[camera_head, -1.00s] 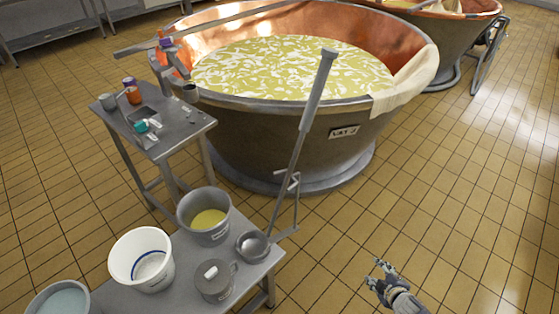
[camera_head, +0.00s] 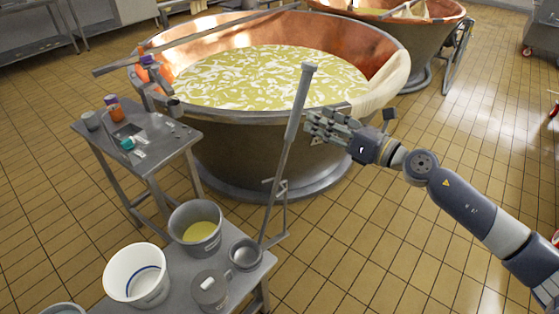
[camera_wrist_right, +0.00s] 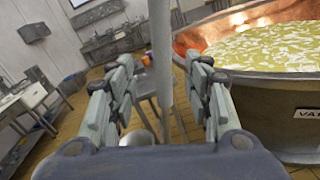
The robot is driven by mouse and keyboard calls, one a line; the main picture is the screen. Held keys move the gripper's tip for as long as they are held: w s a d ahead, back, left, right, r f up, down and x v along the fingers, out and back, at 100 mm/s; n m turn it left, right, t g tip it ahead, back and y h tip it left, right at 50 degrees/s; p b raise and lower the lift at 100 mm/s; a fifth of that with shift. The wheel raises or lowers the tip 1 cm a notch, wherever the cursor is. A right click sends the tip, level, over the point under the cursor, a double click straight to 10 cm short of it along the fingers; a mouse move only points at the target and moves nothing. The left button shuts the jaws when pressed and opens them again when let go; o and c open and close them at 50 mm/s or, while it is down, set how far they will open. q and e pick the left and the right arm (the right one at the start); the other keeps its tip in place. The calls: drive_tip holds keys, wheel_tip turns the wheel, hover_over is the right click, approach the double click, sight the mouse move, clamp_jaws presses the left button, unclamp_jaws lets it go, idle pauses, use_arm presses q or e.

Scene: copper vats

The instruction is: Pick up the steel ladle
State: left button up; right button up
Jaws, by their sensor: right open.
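The steel ladle (camera_head: 284,160) leans upright on a stand, its bowl (camera_head: 246,254) low at the front table's right edge and its thick grey grip (camera_head: 301,100) at the top. My right gripper (camera_head: 312,126) is open, just right of the lower end of that grip, with its fingers pointing left. In the right wrist view the ladle's handle (camera_wrist_right: 162,60) stands upright in the gap between the open fingers (camera_wrist_right: 160,80). I cannot tell whether they touch it. My left gripper is not in view.
The large copper vat (camera_head: 240,150) stands just behind the ladle. The front table (camera_head: 180,275) holds a white bucket (camera_head: 122,268), a steel pot with yellow contents (camera_head: 190,213) and a lidded pot (camera_head: 207,292). A small side table (camera_head: 165,145) stands left. Tiled floor is clear at right.

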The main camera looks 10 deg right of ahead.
sight(298, 110)
drive_tip(key=x, duration=0.3)
drive_tip(key=shift+p, duration=0.35)
drive_tip(key=shift+w+a+r+p, duration=0.1)
drive_tip(key=shift+w+a+p, duration=0.25)
drive_tip(key=shift+w, duration=0.1)
drive_tip(key=p+x, duration=0.1)
drive_tip(key=x, duration=0.2)
drive_tip(key=shift+w+f, duration=0.2)
drive_tip(key=shift+w, duration=0.1)
drive_tip(key=shift+w+a+f, duration=0.1)
drive_tip(key=shift+w+a, duration=0.15)
drive_tip(key=shift+s+d, duration=0.1)
drive_tip(key=shift+c, duration=0.5)
clamp_jaws()
